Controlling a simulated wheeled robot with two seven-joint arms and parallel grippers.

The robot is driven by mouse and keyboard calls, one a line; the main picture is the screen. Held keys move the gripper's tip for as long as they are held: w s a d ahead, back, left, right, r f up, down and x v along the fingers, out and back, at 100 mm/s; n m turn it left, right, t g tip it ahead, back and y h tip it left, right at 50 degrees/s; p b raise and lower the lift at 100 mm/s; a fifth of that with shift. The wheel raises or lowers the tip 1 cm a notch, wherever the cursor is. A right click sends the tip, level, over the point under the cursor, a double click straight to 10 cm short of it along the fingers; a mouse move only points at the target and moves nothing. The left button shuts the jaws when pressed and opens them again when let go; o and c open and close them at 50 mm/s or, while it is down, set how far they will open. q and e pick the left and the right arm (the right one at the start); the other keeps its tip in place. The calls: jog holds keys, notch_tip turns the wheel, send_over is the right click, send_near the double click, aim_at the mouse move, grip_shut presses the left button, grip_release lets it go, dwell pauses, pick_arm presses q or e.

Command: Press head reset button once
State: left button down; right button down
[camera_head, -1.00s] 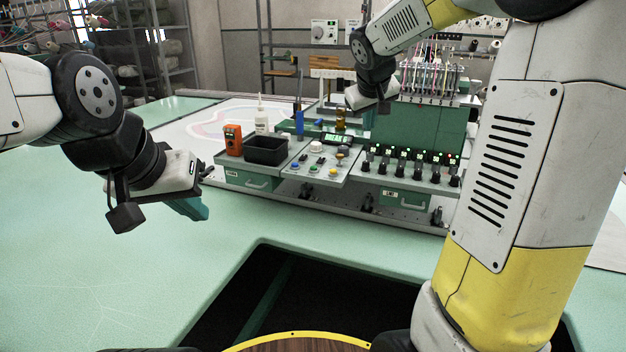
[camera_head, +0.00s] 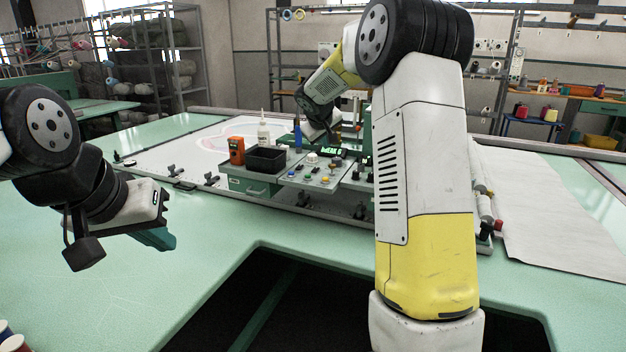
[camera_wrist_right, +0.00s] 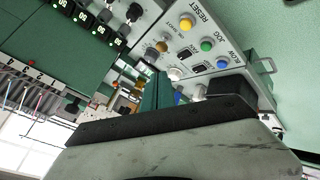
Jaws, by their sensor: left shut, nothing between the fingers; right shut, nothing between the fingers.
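The button panel (camera_head: 316,171) is on the machine in the head view, with several coloured buttons. In the right wrist view, a yellow button (camera_wrist_right: 187,24) sits by the RESET lettering. Green (camera_wrist_right: 206,45) and blue (camera_wrist_right: 222,64) buttons are in line with it. My right gripper (camera_wrist_right: 157,90) shows teal fingers, shut and empty, apart from the yellow button in the picture. In the head view its wrist is above and behind the panel; its fingertips are not clear there. My left gripper (camera_head: 158,239) is shut and empty over the green table, left of the machine.
A black bin (camera_head: 267,158), an orange device (camera_head: 236,150) and a white bottle (camera_head: 263,134) stand left of the panel. A green display (camera_head: 333,152) is behind the buttons. Black knobs (camera_wrist_right: 134,12) are beside the panel. A dark cutout (camera_head: 290,290) opens in the table in front.

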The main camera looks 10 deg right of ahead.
send_over(325, 181)
jog(key=shift+f, duration=4.2)
jog(key=shift+f, duration=0.4)
jog(key=shift+f, duration=0.55)
jog(key=shift+r, duration=0.95)
jog(key=shift+r, duration=2.5)
